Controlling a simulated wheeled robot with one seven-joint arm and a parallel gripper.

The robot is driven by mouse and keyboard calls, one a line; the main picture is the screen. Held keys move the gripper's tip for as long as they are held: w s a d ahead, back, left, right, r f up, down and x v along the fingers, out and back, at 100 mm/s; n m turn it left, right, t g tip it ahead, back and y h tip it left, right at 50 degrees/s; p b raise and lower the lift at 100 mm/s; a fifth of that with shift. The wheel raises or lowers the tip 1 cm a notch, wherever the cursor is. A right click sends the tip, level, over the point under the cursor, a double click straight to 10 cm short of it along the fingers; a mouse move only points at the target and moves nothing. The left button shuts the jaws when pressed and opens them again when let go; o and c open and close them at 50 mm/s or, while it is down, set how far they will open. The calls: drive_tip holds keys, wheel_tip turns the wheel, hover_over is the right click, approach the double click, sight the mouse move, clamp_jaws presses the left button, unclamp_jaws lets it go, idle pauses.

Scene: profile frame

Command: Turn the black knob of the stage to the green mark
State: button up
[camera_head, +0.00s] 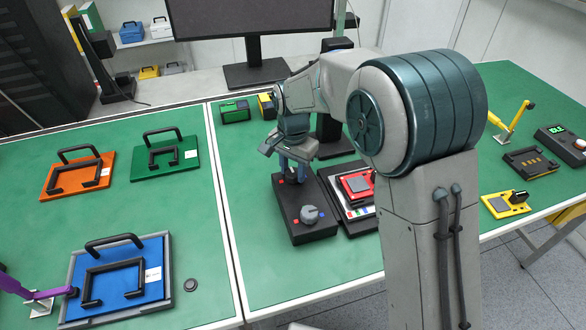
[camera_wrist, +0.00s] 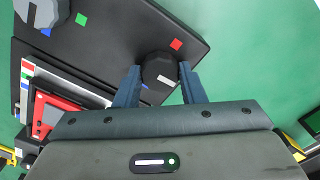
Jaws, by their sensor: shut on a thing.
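The stage is a black box (camera_head: 292,204) on the green table, and it also shows in the wrist view (camera_wrist: 115,45). The black knob (camera_wrist: 159,72) sits near one end of its top, with a pale line on the knob's near side. My gripper (camera_head: 297,167) points down at this end, and in the wrist view (camera_wrist: 160,82) its two blue fingers are shut on the knob from both sides. A red mark (camera_wrist: 176,44) lies just beyond the knob. A grey knob (camera_head: 310,214) is at the other end, with a green mark (camera_wrist: 81,19) near it. I cannot make out a green mark beside the black knob.
A dark tray with a red block (camera_head: 357,184) stands close to the stage's right. Orange (camera_head: 63,188), green (camera_head: 147,172) and blue (camera_head: 142,277) handled plates lie on the left table. A monitor (camera_head: 255,72) stands behind. The table in front of the stage is clear.

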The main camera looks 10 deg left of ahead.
sight(293, 172)
drive_tip(key=shift+a+m, duration=0.1)
drive_tip(key=shift+m, duration=0.2)
drive_tip(key=o, duration=1)
wheel_tip(293, 172, up, 14)
idle(0.4)
